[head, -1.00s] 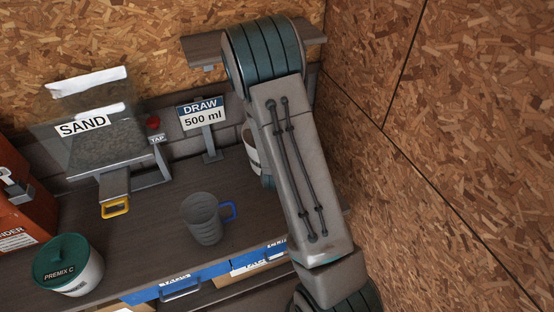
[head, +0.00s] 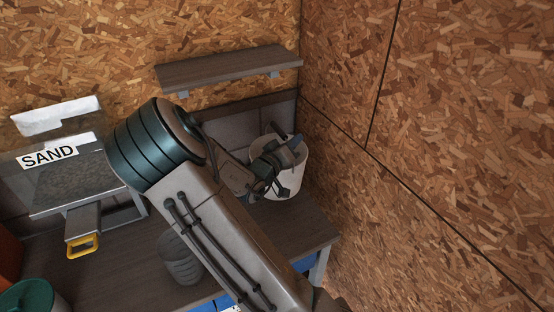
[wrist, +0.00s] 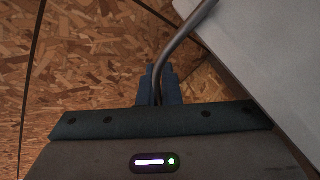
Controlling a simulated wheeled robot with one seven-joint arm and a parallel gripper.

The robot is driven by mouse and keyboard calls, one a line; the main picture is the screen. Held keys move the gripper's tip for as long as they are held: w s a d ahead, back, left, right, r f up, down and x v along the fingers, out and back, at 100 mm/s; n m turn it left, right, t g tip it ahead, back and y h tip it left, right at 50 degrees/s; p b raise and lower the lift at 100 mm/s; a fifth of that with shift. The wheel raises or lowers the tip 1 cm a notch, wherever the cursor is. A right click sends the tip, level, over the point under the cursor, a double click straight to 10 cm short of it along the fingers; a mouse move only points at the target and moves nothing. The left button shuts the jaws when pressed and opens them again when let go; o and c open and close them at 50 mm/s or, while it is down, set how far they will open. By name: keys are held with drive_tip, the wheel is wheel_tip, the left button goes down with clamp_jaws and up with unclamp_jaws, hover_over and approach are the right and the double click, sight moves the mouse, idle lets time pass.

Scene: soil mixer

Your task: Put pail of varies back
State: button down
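A white pail (head: 291,172) is at the back right end of the bench, near the corner of the walls. My gripper (head: 283,158) is at its top and hides part of its rim and mouth. In the wrist view the fingers (wrist: 160,85) are close together around a grey metal rod (wrist: 180,37), which looks like the pail's handle. The white pail wall (wrist: 270,45) fills the upper right there. I cannot tell whether the pail's bottom touches the bench, and its contents are hidden.
A wall shelf (head: 228,68) hangs empty above the bench (head: 110,265). A sand hopper (head: 75,180) with a yellow handle stands left. A green-lidded tub (head: 27,297) is front left. Particle-board walls close the right side.

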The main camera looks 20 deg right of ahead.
drive_tip(key=w+a+f+p, duration=0.1)
drive_tip(key=w+f, duration=0.6)
drive_tip(key=f, duration=0.1)
drive_tip(key=shift+w+f, duration=0.2)
drive_tip(key=shift+f, duration=0.15)
drive_tip(key=c, duration=2)
unclamp_jaws()
drive_tip(key=shift+f, duration=0.1)
drive_tip(key=shift+c, duration=0.2)
drive_tip(key=o, duration=0.4)
